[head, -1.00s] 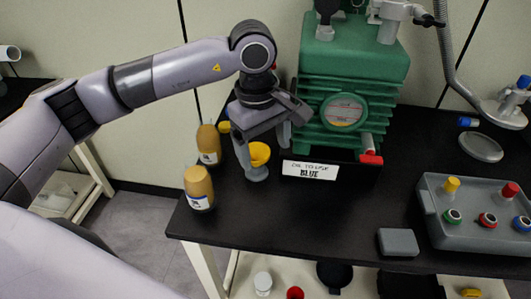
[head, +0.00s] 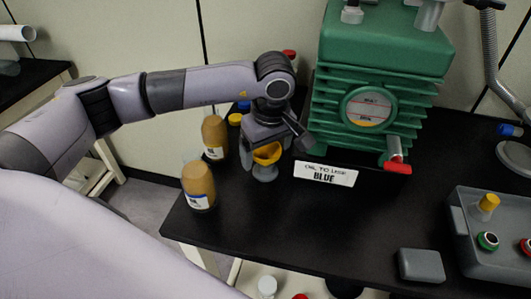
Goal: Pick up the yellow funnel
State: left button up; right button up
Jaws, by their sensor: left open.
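The yellow funnel (head: 267,153) is upright in a small grey holder (head: 265,173) on the black bench top, left of the green pump. My left gripper (head: 270,155) comes down over it from above, jaws open. One finger shows just left of the funnel and the other to its right. The palm hides the back of the funnel's rim. I cannot tell whether the fingers touch it. My right gripper is not in view.
Two amber bottles (head: 198,186) (head: 214,138) stand close on the left, near the bench edge. A grey box with knobs (head: 490,235) stands at the right. The front bench middle is clear.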

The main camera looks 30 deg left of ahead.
pick_arm(q)
jog(key=c, duration=0.7)
jog(key=shift+c, duration=0.2)
